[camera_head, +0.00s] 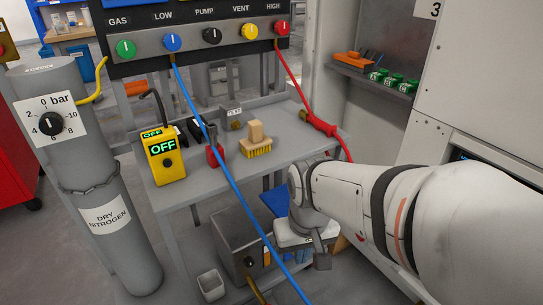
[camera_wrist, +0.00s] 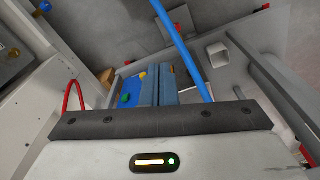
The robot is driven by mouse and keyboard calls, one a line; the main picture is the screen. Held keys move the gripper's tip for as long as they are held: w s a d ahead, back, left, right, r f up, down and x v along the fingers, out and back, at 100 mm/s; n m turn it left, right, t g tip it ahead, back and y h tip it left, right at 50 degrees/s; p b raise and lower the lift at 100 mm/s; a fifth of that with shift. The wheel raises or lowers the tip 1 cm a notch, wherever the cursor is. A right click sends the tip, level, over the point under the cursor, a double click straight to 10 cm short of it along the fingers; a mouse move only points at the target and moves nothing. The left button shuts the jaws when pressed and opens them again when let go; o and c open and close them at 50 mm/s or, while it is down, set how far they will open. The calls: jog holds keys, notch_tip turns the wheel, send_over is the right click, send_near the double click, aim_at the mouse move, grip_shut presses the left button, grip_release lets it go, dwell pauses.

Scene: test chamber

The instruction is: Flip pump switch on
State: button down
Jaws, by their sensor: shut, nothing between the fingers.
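A grey metal box (camera_head: 232,238) stands low under the bench in the head view. A small dark switch or knob (camera_head: 249,262) shows on its front; I cannot read its position or confirm it is the pump's switch. A black "PUMP" knob (camera_head: 212,36) is on the panel above the bench. My gripper (camera_head: 322,260) is shut and empty, to the right of the grey box and apart from it. In the wrist view a dark bar of my gripper (camera_wrist: 160,121) crosses the lower part, and the fingertips cannot be made out.
A blue hose (camera_head: 226,172) hangs past the bench and in front of the grey box; it also shows in the wrist view (camera_wrist: 185,50). A white bin (camera_head: 211,284) stands left of the box. A grey cylinder (camera_head: 125,255) stands farther left. A yellow device (camera_head: 164,165) reads OFF.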

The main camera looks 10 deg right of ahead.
jog(key=w+d+f+m+t+y+p, duration=0.1)
jog(key=w+d+f+m+y+p, duration=0.2)
jog(key=w+m+y, duration=0.4)
jog(key=w+d+f+m+t+y+p, duration=0.1)
jog(key=w+f+m+y+p, duration=0.15)
jog(key=w+f+m, duration=0.45)
jog(key=d+f+m+t+h+p, duration=0.1)
jog(key=d+f+m+t+h, duration=0.1)
jog(key=d+f+m+t, duration=0.2)
jog(key=d+f+m+t+h+p, duration=0.2)
jog(key=d+f+m, duration=0.6)
jog(key=d+m, duration=0.5)
jog(key=shift+s+d+f+m+t+h, duration=0.25)
jog(key=shift+m+t+h, duration=0.45)
jog(key=shift+t, duration=0.5)
